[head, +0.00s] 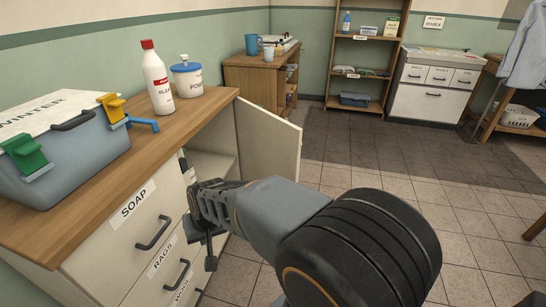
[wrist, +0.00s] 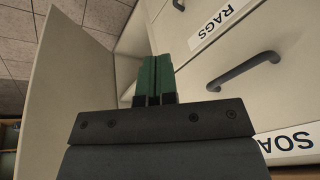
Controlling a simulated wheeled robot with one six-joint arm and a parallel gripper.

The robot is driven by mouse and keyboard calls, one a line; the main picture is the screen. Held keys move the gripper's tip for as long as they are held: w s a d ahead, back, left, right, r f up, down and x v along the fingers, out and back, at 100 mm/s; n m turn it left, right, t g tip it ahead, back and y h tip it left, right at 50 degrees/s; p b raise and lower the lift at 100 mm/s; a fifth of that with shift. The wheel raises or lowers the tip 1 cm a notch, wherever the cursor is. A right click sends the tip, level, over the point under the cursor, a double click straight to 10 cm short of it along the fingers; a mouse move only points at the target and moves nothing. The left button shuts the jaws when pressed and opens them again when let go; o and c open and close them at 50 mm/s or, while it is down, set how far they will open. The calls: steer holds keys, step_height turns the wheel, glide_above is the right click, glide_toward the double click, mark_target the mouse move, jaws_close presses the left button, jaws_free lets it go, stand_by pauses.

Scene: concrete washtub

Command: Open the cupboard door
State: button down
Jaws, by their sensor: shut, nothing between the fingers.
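The cupboard door (head: 270,135) is the pale panel at the right end of the wood-topped counter. It stands swung well out, and part of a pale interior shelf (head: 208,165) shows behind it. In the wrist view the door (wrist: 65,85) is a tall panel on the left, apart from my fingers. My gripper (wrist: 156,62) is shut and empty, its green fingers pressed together in front of the opening between the door and the drawer fronts. In the head view my wrist hides the lower part of the opening, and the fingers are hard to make out.
Drawers labelled SOAP (head: 135,205) and RAGS (head: 162,258), with dark handles, are left of the opening. On the counter (head: 190,125) stand a grey box (head: 75,165), a white bottle (head: 157,80) and a tub (head: 187,80). Tiled floor (head: 400,175) lies open to the right.

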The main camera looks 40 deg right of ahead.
steer(key=w+d+f+m+t+h+p, duration=0.1)
steer(key=w+d+f+m+h+p, duration=0.1)
steer(key=w+d+f+m+p, duration=0.35)
steer(key=w+d+f+m+t+h+p, duration=0.1)
steer(key=w+d+f+m+t+p, duration=0.15)
steer(key=w+m, duration=0.6)
steer(key=m+g+h+p, duration=0.2)
steer(key=m+g+h, duration=0.6)
steer(key=m+h, duration=1)
glide_toward(291, 158)
steer(key=shift+m+y, duration=0.9)
steer(key=d, duration=0.2)
steer(key=d+r, duration=0.1)
steer(key=d, duration=0.4)
steer(key=shift+s+d+r, duration=0.15)
steer(key=shift+d+r, duration=0.1)
steer(key=shift+r, duration=0.1)
